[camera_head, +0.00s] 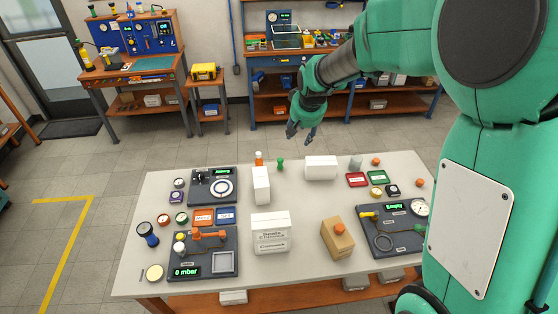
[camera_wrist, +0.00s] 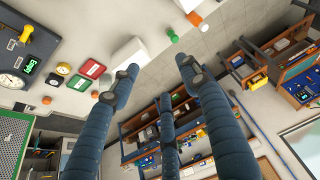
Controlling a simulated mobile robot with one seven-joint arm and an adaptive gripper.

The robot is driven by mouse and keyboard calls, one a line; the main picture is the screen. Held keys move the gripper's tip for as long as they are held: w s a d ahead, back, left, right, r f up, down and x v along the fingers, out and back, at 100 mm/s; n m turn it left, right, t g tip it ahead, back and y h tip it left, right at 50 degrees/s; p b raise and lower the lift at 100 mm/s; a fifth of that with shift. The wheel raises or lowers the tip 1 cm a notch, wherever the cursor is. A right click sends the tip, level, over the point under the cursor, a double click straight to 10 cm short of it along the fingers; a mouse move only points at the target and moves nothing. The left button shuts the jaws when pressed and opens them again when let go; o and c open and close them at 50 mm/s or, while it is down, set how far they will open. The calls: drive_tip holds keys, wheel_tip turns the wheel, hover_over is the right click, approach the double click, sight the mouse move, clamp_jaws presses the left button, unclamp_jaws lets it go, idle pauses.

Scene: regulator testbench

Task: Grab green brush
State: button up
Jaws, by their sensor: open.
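A small green upright object (camera_head: 280,164), which looks like the green brush, stands near the far edge of the white table (camera_head: 300,193). It also shows in the wrist view (camera_wrist: 172,37) near the table edge, beyond my fingertips; its details are too small to tell. My gripper (camera_head: 301,138) is in the air beyond the far table edge, apart from the green object and a little to its right in the head view. In the wrist view its blue fingers (camera_wrist: 157,66) are spread apart with nothing between them.
An orange-topped bottle (camera_head: 259,158) stands just left of the green object. White boxes stand close by, one in front (camera_head: 261,186) and one to the right (camera_head: 321,167). Red and green trays (camera_head: 377,178) lie farther right. Workbenches (camera_head: 135,73) stand along the wall.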

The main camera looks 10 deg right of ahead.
drive_tip(key=w+a+f+p, duration=0.1)
drive_tip(key=w+a+f, duration=0.1)
drive_tip(key=w+f, duration=0.55)
drive_tip(key=p, duration=0.2)
approach(281, 160)
drive_tip(key=shift+v, duration=1.1)
drive_tip(key=shift+w, duration=0.15)
drive_tip(key=shift+x, duration=4.2)
drive_tip(key=shift+f, duration=0.15)
drive_tip(key=shift+x, duration=2.5)
drive_tip(key=shift+a, duration=0.15)
drive_tip(key=c, duration=1.2)
